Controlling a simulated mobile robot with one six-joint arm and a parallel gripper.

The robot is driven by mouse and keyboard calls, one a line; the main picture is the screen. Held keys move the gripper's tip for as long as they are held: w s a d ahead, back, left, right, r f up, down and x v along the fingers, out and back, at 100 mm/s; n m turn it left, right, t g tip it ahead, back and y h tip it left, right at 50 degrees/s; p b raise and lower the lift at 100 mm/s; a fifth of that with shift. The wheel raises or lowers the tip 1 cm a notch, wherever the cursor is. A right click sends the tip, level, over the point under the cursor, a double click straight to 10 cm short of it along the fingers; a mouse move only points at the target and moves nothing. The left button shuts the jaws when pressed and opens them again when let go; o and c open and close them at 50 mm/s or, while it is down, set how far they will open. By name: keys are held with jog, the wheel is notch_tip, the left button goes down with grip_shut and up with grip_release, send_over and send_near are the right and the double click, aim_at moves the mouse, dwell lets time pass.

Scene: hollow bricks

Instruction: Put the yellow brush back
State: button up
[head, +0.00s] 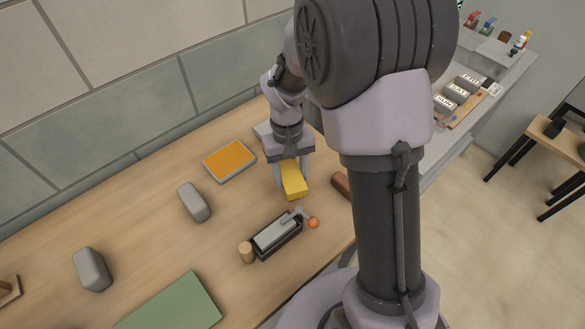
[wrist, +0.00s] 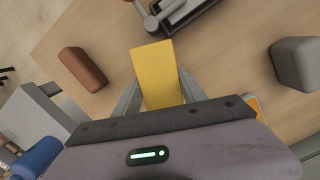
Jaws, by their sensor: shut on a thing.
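The yellow brush (head: 293,183) looks like a plain yellow block in the head view. My gripper (head: 290,171) is shut on it, with a finger along each side. In the wrist view the brush (wrist: 153,66) sticks out beyond the fingertips of my gripper (wrist: 158,92). It is over the wooden table (head: 150,220), between the orange pad and the brown block. I cannot tell whether its lower end touches the table. No bristles can be made out.
A black tray device (head: 264,251) with a grey lever and orange knob (head: 313,222) stands just in front. A brown block (head: 341,185) lies to the right. An orange pad (head: 230,160), grey blocks (head: 193,201) and a green mat (head: 172,305) lie left. Bare table lies between them.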

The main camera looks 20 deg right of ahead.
jog(key=w+r+n+p, duration=0.4)
jog(key=w+r+p, duration=0.2)
jog(key=w, duration=0.1)
jog(key=shift+h+p, duration=0.3)
jog(key=shift+p, duration=0.1)
notch_tip(320, 180, down, 10)
jog(key=b, duration=0.3)
jog(key=shift+d+b, duration=0.1)
jog(key=shift+b, duration=0.3)
jog(key=o, duration=1.2)
jog(key=shift+f, duration=0.1)
